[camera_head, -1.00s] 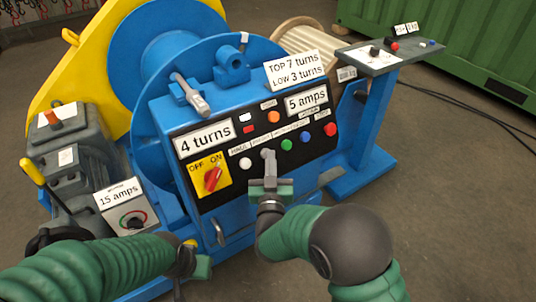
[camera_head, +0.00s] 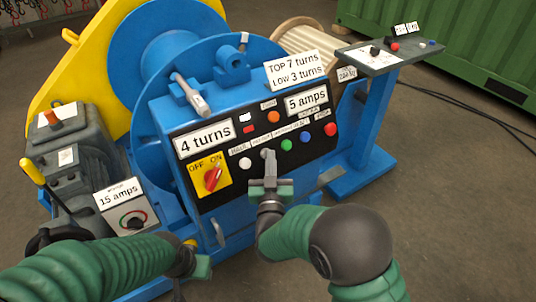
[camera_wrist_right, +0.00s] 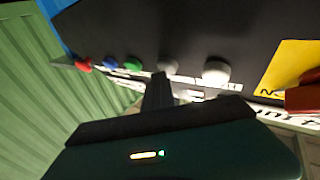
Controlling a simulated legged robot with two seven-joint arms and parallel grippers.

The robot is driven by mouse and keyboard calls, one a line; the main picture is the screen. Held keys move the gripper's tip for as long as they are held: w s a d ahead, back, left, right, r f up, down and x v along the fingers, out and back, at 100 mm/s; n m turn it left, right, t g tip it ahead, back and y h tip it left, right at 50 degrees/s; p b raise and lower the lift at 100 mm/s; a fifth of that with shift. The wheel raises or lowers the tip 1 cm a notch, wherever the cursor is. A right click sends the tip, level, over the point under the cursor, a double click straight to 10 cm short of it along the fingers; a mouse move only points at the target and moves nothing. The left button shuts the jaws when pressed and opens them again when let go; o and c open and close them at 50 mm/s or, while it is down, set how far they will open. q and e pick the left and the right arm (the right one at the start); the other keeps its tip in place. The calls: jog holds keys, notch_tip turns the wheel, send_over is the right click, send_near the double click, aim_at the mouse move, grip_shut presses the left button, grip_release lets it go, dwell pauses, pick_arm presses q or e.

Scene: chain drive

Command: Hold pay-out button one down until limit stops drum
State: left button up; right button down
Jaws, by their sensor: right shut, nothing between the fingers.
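The blue winch's black control panel (camera_head: 262,180) is in the middle of the head view. It bears a white button (camera_head: 245,163), a grey button (camera_head: 265,153), a green, a blue and a red one. The small label over the grey button seems to read pay out. My right gripper (camera_head: 268,160) is shut and empty, its tips at the grey button; I cannot tell how far it is pressed. The right wrist view shows the closed fingers (camera_wrist_right: 158,90) in front of the grey button (camera_wrist_right: 168,67). My left gripper (camera_head: 190,270) is low at left, its jaws unclear.
A red OFF/ON switch (camera_head: 213,178) is left of the buttons. The blue drum (camera_head: 155,50) is behind. A pedestal (camera_head: 370,125) stands at right.

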jog(key=shift+s, duration=0.1)
jog(key=shift+s+d+r+p, duration=0.35)
jog(key=shift+s+d+r, duration=0.1)
jog(key=shift+s, duration=0.15)
jog(key=s+d+r+p, duration=0.2)
jog(key=s, duration=0.1)
jog(key=shift+s+d, duration=0.3)
jog(key=shift+d, duration=0.05)
dwell(0.3)
